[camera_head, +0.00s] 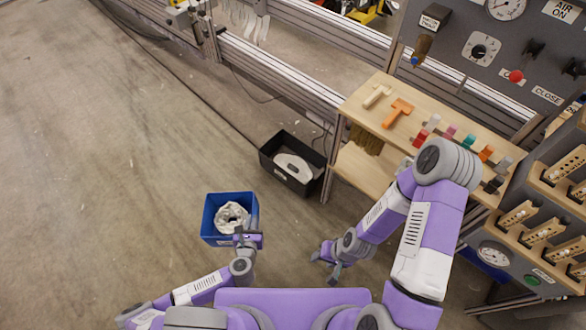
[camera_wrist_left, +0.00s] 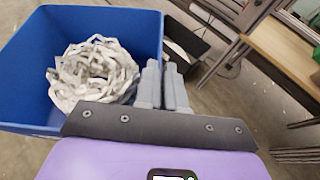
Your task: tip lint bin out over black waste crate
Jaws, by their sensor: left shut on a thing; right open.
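The blue lint bin (camera_head: 208,229) is upright, with a tangle of whitish lint (camera_head: 231,216) inside. My left gripper (camera_head: 246,232) is shut on the bin's near right rim. In the left wrist view the fingers (camera_wrist_left: 164,88) close at the edge of the blue bin (camera_wrist_left: 28,75), and lint (camera_wrist_left: 95,72) shows inside. The black waste crate (camera_head: 266,163) stands on the floor beyond the bin and to its right, with pale material (camera_head: 294,168) in it. Part of the crate also shows in the left wrist view (camera_wrist_left: 188,32). My right gripper (camera_head: 331,262) is open and empty, right of the bin.
A wooden bench (camera_head: 364,122) with an orange tool (camera_head: 398,112) and small coloured pieces stands right of the crate, its leg close by. A metal frame rail (camera_head: 270,66) runs behind. A grey control panel (camera_head: 470,45) is at upper right. Floor at left is clear.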

